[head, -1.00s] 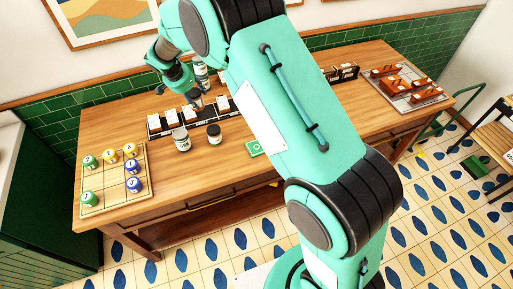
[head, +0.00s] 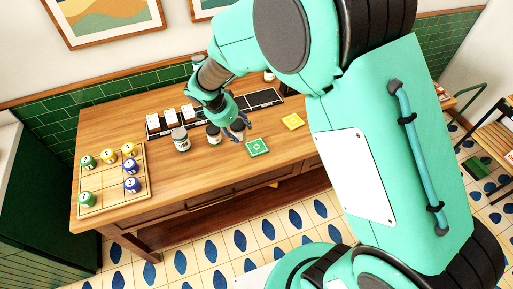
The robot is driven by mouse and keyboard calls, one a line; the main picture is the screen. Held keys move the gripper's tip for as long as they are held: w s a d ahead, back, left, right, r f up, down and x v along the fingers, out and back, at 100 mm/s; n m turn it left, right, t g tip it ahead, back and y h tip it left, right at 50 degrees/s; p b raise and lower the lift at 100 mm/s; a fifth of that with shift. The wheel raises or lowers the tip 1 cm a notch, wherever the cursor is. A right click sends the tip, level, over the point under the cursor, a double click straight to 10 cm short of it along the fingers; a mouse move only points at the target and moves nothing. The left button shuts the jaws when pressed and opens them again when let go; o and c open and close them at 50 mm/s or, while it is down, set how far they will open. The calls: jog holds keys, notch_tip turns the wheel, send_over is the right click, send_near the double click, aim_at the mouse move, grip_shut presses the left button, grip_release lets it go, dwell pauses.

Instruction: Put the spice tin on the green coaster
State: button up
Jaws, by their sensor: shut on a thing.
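My gripper (head: 236,123) is shut on a small dark thing, probably the spice tin (head: 238,131), which is mostly hidden by the fingers. It is just above and left of the green coaster (head: 257,147) in the picture. The coaster is a flat green square with a pale mark, lying bare on the wooden table. I cannot tell how high the tin is above the table.
A dark-lidded jar (head: 213,135) stands close left of my gripper, with a grey-lidded jar (head: 181,140) further left. A yellow coaster (head: 293,121) lies to the right. A long dark rack (head: 262,99) runs behind. A board (head: 99,199) with several numbered pieces is at the left.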

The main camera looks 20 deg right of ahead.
jog(key=s+d+f+m, duration=0.1)
jog(key=s+d+f, duration=0.1)
jog(key=s, duration=0.5)
jog(key=s+d+f+m+g, duration=0.1)
jog(key=s+d, duration=0.3)
jog(key=s, duration=0.4)
jog(key=shift+s+d+f+m+b, duration=0.15)
jog(key=shift+s+f+m+b, duration=0.1)
jog(key=shift+f+m+b, duration=0.3)
jog(key=shift+w+f, duration=0.1)
jog(key=shift+w, duration=0.05)
send_over(256, 148)
jog(key=shift+w+f, duration=0.15)
jog(key=shift+f, duration=0.55)
jog(key=shift+f, duration=0.1)
jog(key=shift+f, duration=1.7)
jog(key=shift+f+b, duration=0.1)
jog(key=shift+b, duration=0.3)
jog(key=o, duration=1.3)
jog(key=shift+c, duration=0.2)
jog(key=shift+r, duration=0.2)
